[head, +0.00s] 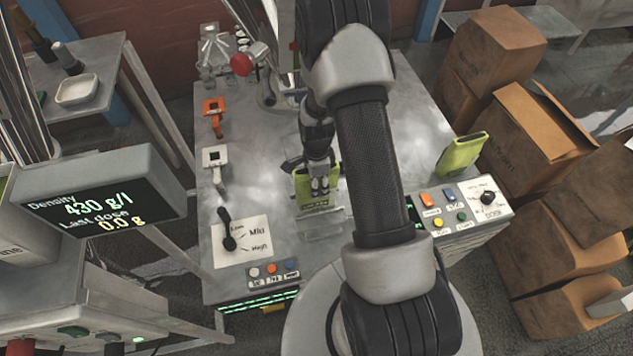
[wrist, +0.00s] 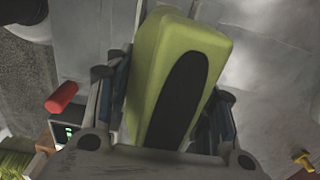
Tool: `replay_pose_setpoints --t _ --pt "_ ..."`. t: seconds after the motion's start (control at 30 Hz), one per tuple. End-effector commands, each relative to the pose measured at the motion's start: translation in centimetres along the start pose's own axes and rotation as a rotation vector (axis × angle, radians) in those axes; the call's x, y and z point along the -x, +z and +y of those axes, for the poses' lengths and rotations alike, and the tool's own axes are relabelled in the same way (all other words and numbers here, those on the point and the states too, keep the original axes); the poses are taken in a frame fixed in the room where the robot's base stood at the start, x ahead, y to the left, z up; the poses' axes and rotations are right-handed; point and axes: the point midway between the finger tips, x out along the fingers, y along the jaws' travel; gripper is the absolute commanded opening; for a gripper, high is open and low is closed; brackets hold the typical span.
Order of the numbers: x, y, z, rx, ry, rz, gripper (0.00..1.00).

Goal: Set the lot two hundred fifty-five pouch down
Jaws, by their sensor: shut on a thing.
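My gripper (head: 318,182) is shut on a green pouch (head: 303,186) over the middle of the metal table (head: 290,120). In the wrist view the held green pouch (wrist: 188,38) fills the space between my fingers (wrist: 165,115) and shows a dark oval panel. I cannot tell whether its lower edge touches the table. A second green pouch (head: 461,153) stands tilted near the table's right edge, apart from my gripper. I cannot read a lot number on either pouch.
A lever plate (head: 240,241) and a small button panel (head: 272,274) sit at the front left. A control box (head: 455,211) with a dial sits at the right. An orange clamp (head: 214,115) and a white one (head: 214,158) line the left edge. Cardboard boxes (head: 535,140) stand beyond the right edge.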

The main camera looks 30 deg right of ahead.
Motion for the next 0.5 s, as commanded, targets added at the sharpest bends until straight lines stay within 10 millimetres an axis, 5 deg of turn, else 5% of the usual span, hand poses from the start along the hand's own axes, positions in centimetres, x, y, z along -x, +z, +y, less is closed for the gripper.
replay_pose_setpoints --t 0.17,0.2,0.5 --pt "-0.37 0.0 0.02 0.0 0.001 0.0 0.29" --pt "-0.43 0.0 0.02 0.0 0.001 0.0 0.5" --pt "-0.3 0.0 0.03 0.0 0.001 0.0 0.69"
